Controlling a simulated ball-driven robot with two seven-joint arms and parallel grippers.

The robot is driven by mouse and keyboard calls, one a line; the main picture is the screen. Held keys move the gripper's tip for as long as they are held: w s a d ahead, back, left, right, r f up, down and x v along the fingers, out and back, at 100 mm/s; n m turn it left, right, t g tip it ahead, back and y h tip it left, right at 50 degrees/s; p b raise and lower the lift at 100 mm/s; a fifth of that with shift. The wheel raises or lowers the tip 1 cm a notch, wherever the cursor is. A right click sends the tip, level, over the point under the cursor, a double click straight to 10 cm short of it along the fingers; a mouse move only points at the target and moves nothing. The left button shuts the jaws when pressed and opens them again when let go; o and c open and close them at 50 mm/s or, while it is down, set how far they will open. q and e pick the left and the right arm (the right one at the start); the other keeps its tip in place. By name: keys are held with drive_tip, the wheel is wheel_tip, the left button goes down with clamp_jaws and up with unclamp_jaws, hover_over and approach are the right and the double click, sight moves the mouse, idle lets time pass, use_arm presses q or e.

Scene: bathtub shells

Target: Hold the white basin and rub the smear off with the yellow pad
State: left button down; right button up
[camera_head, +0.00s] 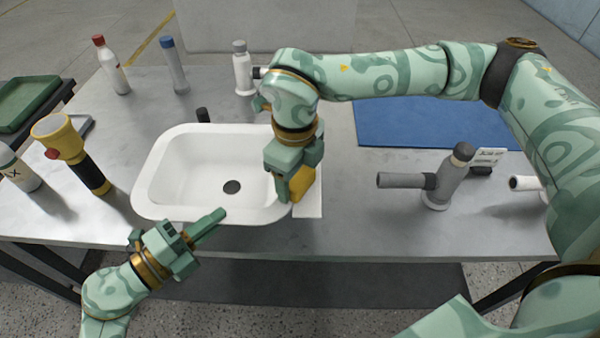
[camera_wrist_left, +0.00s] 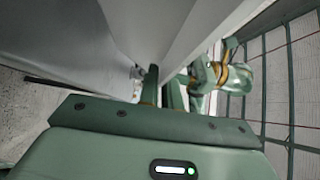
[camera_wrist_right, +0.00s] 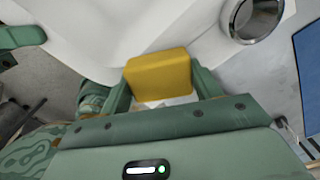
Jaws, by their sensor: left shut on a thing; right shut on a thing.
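The white basin (camera_head: 165,160) sits on the grey table, with a dark drain in its floor. My left gripper (camera_head: 215,220) is shut on the basin's near rim; in the left wrist view its fingers (camera_wrist_left: 160,88) are close together at the white wall. My right gripper (camera_head: 292,180) is shut on the yellow pad (camera_head: 301,183) at the basin's right end. In the right wrist view the pad (camera_wrist_right: 158,76) sits between the fingers, over or against the white basin (camera_wrist_right: 100,30); I cannot tell whether it touches. I see no smear; the right gripper hides part of the basin.
A yellow and black flashlight (camera_head: 75,150) stands left of the basin. Bottles with red (camera_head: 110,65), blue (camera_head: 173,65) and grey (camera_head: 242,68) caps stand behind. A blue mat (camera_head: 430,125) lies at the back right. A grey fixture (camera_head: 445,180) stands on the right.

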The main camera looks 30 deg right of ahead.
sight(312, 194)
drive_tip(key=shift+s+d+f, duration=0.1)
drive_tip(key=shift+s+d, duration=0.2)
drive_tip(key=shift+d, duration=0.3)
drive_tip(key=shift+s+d, duration=0.3)
drive_tip(key=shift+d, duration=0.3)
drive_tip(key=shift+s+a, duration=0.2)
drive_tip(key=shift+s, duration=0.4)
drive_tip(key=shift+a, duration=0.25)
drive_tip(key=shift+w+a, duration=0.35)
drive_tip(key=shift+a, duration=0.35)
drive_tip(key=shift+w+a, duration=0.3)
drive_tip(key=shift+a, duration=0.4)
drive_tip(key=shift+s+d, duration=0.4)
drive_tip(key=shift+d, duration=0.4)
drive_tip(key=shift+s+d, duration=0.4)
drive_tip(key=shift+d, duration=0.4)
use_arm(q)
drive_tip(key=shift+f, duration=0.1)
use_arm(e)
wheel_tip(312, 194, up, 8)
use_arm(q)
drive_tip(key=c, duration=1.5)
unclamp_jaws()
